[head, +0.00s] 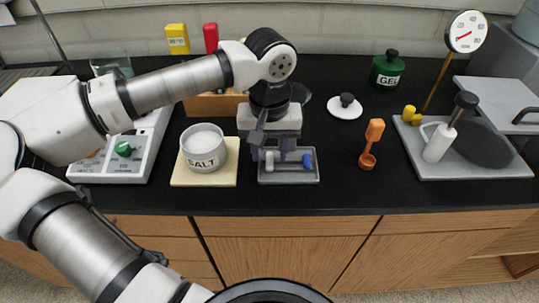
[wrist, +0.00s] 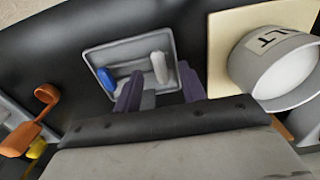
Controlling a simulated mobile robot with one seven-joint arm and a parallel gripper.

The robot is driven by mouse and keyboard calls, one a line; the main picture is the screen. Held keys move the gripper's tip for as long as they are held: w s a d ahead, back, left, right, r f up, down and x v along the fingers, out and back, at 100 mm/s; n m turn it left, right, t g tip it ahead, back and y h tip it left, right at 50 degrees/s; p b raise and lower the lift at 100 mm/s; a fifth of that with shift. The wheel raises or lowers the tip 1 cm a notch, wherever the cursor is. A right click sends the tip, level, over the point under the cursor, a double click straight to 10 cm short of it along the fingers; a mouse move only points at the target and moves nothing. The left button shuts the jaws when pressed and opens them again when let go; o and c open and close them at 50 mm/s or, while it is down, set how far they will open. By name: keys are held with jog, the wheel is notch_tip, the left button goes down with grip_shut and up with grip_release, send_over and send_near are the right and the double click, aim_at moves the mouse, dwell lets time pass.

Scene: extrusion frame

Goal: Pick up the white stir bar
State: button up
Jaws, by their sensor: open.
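The white stir bar (wrist: 159,67) lies in a small grey tray (wrist: 110,54). It shows partly in the head view (head: 269,161), near one of my fingers. A blue bar (wrist: 106,78) lies apart from it in the same tray and also shows in the head view (head: 307,161). My gripper (wrist: 160,90) is open, its two purple-grey fingers pointing down at the tray. In the wrist view the white bar appears in line with the gap between the fingers. Nothing is held. The exact height of the fingertips above the bar is hard to tell.
Farther right is a grey plate (head: 500,168) with a white-handled tool. The black counter between tray and scoop is clear.

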jog(key=shift+f, duration=0.95)
jog(key=shift+c, duration=0.3)
grip_shut()
jog(key=shift+r, duration=0.1)
